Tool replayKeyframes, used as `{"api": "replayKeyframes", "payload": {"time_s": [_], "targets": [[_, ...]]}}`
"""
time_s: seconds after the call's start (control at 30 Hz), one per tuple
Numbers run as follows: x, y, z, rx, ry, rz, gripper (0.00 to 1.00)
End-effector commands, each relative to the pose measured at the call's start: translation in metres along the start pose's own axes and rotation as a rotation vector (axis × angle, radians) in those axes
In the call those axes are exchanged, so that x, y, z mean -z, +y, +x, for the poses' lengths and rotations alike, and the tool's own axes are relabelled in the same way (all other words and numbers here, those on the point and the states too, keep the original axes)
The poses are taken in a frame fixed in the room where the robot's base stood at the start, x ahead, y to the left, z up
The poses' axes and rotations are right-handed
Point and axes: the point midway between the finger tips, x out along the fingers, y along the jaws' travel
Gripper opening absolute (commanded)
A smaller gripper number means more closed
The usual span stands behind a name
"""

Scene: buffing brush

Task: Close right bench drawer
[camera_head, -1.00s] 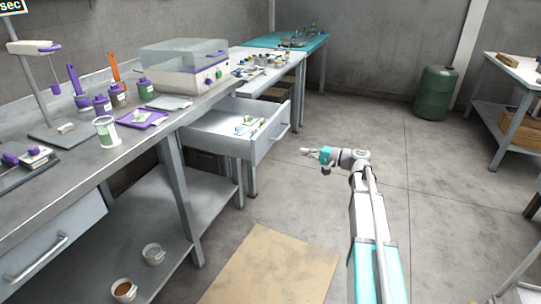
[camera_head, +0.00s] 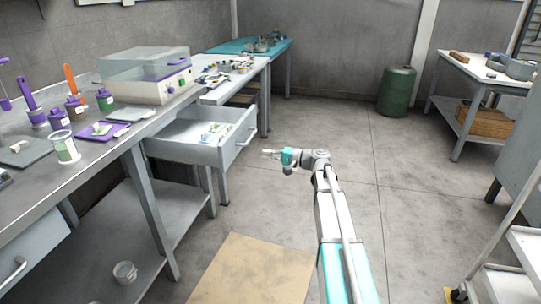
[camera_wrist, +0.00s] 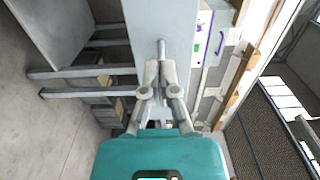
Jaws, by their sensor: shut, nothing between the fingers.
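The right bench drawer (camera_head: 203,152) is pulled open under the bench, with small items lying inside it. Its front carries a bar handle (camera_head: 247,135). My gripper (camera_head: 266,153) is to the right of the drawer front in the head view, pointing left towards it, and looks apart from it. In the wrist view, a pale panel that looks like the drawer front (camera_wrist: 163,18) lies ahead of my shut, empty gripper (camera_wrist: 160,66). A metal bar, apparently the handle (camera_wrist: 161,48), shows just beyond the fingertips, which partly hide it.
The bench top (camera_head: 85,160) holds purple-lidded jars, a tray and a clear-lidded machine (camera_head: 150,75). A cardboard sheet (camera_head: 252,270) lies on the floor. A green barrel (camera_head: 396,92) and a side table (camera_head: 490,75) stand at the back right. The floor between is clear.

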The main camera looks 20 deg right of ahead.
Motion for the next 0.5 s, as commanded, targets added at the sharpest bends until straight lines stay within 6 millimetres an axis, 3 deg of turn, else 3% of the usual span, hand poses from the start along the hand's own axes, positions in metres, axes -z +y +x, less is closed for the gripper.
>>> {"api": "replayKeyframes", "payload": {"time_s": [0.5], "targets": [[0.001, 0.0, 0.079, 0.0, -0.002, 0.0, 0.0]]}}
